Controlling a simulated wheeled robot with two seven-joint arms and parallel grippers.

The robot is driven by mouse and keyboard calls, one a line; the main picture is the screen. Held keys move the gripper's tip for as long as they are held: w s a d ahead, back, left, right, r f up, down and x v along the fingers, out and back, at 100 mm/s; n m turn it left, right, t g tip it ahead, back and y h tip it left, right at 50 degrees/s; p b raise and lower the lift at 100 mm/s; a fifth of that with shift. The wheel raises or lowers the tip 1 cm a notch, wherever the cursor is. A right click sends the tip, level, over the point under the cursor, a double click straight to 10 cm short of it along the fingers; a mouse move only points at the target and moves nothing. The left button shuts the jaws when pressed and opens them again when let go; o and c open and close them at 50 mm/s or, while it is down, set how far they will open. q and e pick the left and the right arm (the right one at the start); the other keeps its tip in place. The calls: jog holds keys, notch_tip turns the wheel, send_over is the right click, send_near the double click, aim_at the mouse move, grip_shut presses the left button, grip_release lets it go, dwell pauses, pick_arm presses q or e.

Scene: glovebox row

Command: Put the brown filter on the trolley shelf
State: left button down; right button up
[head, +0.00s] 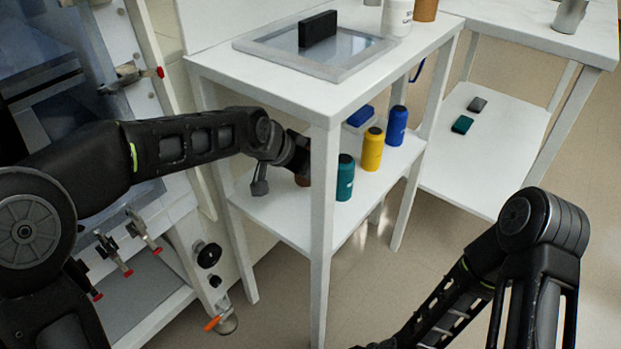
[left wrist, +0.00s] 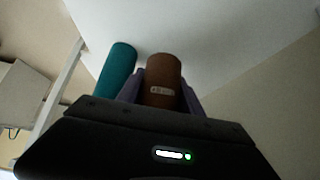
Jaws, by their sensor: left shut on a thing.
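The brown filter (left wrist: 163,80), a cylinder with a pale label, is between the fingers of my left gripper (left wrist: 160,95) in the left wrist view. The gripper is shut on it. In the head view my left gripper (head: 300,160) reaches in over the lower shelf (head: 283,215) of the white trolley, and only a small brown part of the filter (head: 302,180) shows, partly hidden by the trolley leg. I cannot tell whether the filter touches the shelf. My right arm is at the lower right; its gripper is not in view.
A teal bottle (head: 345,177) stands close beside the filter, with a yellow bottle (head: 373,149) and a blue bottle (head: 396,126) beyond. A front trolley leg (head: 322,220) is beside my left gripper. The top (head: 230,63) bears a framed panel and containers.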

pick_arm(q)
jog(key=shift+w+d, duration=0.3)
jog(key=shift+w, duration=0.05)
jog(key=shift+f+b, duration=1.2)
jog(key=shift+f, duration=0.5)
jog(key=shift+f, duration=0.1)
jog(key=shift+f, duration=0.15)
jog(key=c, duration=1.1)
grip_release()
jog(key=shift+o, duration=0.2)
